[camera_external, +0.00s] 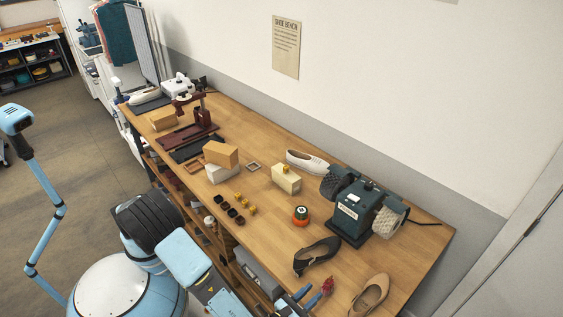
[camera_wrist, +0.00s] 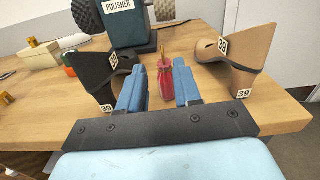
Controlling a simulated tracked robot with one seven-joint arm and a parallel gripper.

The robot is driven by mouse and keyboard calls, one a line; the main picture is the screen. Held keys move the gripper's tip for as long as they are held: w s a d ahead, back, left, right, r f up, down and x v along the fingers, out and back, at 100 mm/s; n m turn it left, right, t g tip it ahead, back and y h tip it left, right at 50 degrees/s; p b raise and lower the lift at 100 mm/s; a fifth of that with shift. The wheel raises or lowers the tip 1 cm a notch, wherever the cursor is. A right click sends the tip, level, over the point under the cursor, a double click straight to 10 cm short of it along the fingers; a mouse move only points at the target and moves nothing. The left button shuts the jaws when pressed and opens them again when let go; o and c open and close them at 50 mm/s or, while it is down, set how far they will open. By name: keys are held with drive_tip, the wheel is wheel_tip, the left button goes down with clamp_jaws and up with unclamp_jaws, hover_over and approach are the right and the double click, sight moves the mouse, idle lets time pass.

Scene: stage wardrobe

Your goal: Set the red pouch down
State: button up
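The red pouch (camera_wrist: 167,84) is small, with a gathered neck and a yellowish tip. In the external view the red pouch (camera_external: 327,287) shows at the fingertips, over the near right part of the wooden bench (camera_external: 345,290). It looks upright. I cannot tell whether its base touches the bench top.
A black heeled shoe (camera_external: 316,256) and a tan heeled shoe (camera_external: 370,296) stand on either side of the pouch. A green polisher (camera_external: 351,215) stands behind, beside an orange-and-green round item (camera_external: 300,215). A white shoe (camera_external: 306,162) and a cream block (camera_external: 286,180) stand farther off.

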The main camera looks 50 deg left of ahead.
drive_tip(key=shift+s, duration=0.45)
drive_tip(key=w+a+r+m+g+h, duration=0.2)
drive_tip(key=w+a+r+m, duration=0.3)
drive_tip(key=w, duration=0.4)
drive_tip(key=w+a+r+m+g+h, duration=0.1)
drive_tip(key=w+a+r+m+h, duration=0.2)
drive_tip(key=w+r, duration=0.55)
drive_tip(key=w+a+r+m+g+h, duration=0.1)
drive_tip(key=w+a+r+m+g, duration=0.1)
drive_tip(key=a+r+m, duration=0.5)
drive_tip(key=w+a+r+m+g, duration=0.1)
drive_tip(key=w+a+r+m, duration=0.2)
drive_tip(key=a, duration=0.8)
drive_tip(key=s+a+r+m+g, duration=0.2)
drive_tip(key=s+a+m, duration=0.3)
drive_tip(key=a, duration=0.5)
drive_tip(key=s+a+f+m+g+y, duration=0.1)
drive_tip(key=s+a+m+g+y, duration=0.1)
drive_tip(key=s+a+m, duration=0.4)
drive_tip(key=s+a+f+m+g+y, duration=0.2)
drive_tip(key=s+a+m+y, duration=0.2)
drive_tip(key=s+a, duration=1.2)
drive_tip(key=a+m, duration=0.3)
drive_tip(key=a, duration=0.2)
drive_tip(key=shift+s+f, duration=0.25)
drive_tip(key=shift+s, duration=0.1)
